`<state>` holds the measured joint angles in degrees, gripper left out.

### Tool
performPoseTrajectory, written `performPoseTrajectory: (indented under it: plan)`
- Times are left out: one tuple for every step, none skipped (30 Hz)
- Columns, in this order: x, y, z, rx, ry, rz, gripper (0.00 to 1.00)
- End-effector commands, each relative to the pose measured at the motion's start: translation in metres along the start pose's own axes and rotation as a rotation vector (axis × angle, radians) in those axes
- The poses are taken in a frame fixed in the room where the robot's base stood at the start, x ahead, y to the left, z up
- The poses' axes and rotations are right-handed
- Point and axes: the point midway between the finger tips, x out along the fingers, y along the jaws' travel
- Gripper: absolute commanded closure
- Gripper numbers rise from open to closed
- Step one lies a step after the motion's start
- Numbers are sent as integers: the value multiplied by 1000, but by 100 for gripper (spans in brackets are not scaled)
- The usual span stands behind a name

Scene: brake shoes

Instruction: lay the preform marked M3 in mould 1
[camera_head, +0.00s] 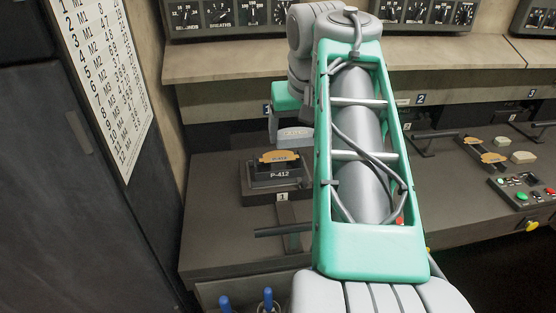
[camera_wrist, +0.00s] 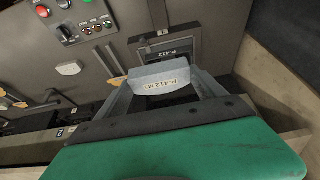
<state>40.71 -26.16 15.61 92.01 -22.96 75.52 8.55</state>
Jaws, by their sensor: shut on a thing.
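My gripper (camera_wrist: 163,85) is shut on a grey curved preform (camera_wrist: 160,77). Its lettering reads P-412 and what looks like M3. In the head view the preform (camera_head: 294,134) hangs under my gripper, behind and above mould 1 (camera_head: 262,194). The mould is a dark block with a P-412 plate and a 1 tag below it. A tan curved piece (camera_head: 280,156) shows at the top of the mould. In the wrist view the P-412 plate (camera_wrist: 178,50) shows beyond the preform, which hides part of the mould. The preform appears clear of the mould.
A bar handle (camera_head: 283,230) stands in front of mould 1. My arm covers the bench to its right. Farther right lie tan and grey pieces (camera_head: 523,157) and a button box (camera_head: 525,193).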

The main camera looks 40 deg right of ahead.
Motion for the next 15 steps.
performPoseTrajectory:
  plan:
    - [18, -5, -8, -5, -6, -4, 69]
    - [24, -7, -15, -6, -5, -4, 69]
    - [31, -9, -24, -6, -7, -4, 69]
    - [38, -10, -31, -4, -6, -4, 69]
    - [42, -11, -38, -5, -6, -3, 69]
    - [51, -14, -47, -4, -7, -3, 69]
    - [60, -15, -50, -4, -7, -3, 69]
    - [69, -15, -52, -3, -7, -3, 69]
    - [80, -16, -54, -2, -7, -2, 69]
    - [88, -17, -57, -3, -6, -2, 69]
    - [94, -18, -59, -3, -5, -2, 69]
    - [101, -18, -62, -3, -4, -1, 69]
    - [105, -19, -63, -2, -4, -1, 69]
    - [109, -19, -64, -2, -3, -1, 69]
    - [113, -20, -65, -2, -2, -1, 69]
